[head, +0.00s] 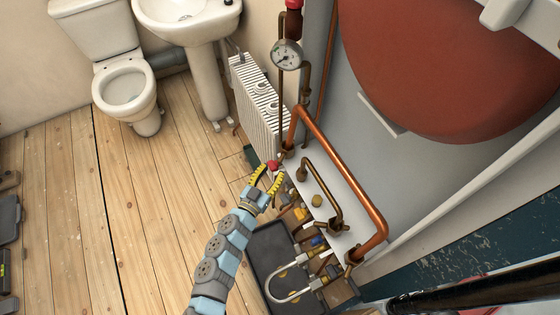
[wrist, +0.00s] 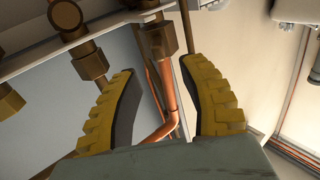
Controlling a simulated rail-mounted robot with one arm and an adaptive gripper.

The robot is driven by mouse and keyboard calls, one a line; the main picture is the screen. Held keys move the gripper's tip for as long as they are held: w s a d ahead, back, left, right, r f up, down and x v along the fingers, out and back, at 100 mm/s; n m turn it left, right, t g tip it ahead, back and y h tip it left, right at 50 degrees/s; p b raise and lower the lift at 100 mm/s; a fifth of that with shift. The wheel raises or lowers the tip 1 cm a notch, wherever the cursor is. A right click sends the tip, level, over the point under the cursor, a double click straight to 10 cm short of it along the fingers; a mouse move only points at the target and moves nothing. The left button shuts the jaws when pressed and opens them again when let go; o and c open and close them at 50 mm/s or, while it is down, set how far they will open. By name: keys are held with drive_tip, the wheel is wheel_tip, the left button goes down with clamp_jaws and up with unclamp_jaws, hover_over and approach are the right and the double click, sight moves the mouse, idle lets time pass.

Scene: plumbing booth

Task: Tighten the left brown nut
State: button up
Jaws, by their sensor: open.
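A thick copper pipe (head: 338,170) runs along the white panel, with brown fittings at both ends. The brown nut at its left end (head: 287,147) is small and partly unclear in the head view. In the wrist view a brown nut (wrist: 161,38) sits on a copper pipe (wrist: 165,90), just beyond the gap between my fingertips.
Other brown fittings (wrist: 90,65) stand left of my fingers in the wrist view. A white radiator (head: 257,100) and a pressure gauge (head: 286,55) are behind.

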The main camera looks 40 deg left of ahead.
sight(279, 163)
drive_tip(key=shift+b+x, duration=0.7)
drive_tip(key=shift+x, duration=2.1)
drive_tip(key=shift+f, duration=0.1)
drive_tip(key=shift+s, duration=0.1)
clamp_jaws()
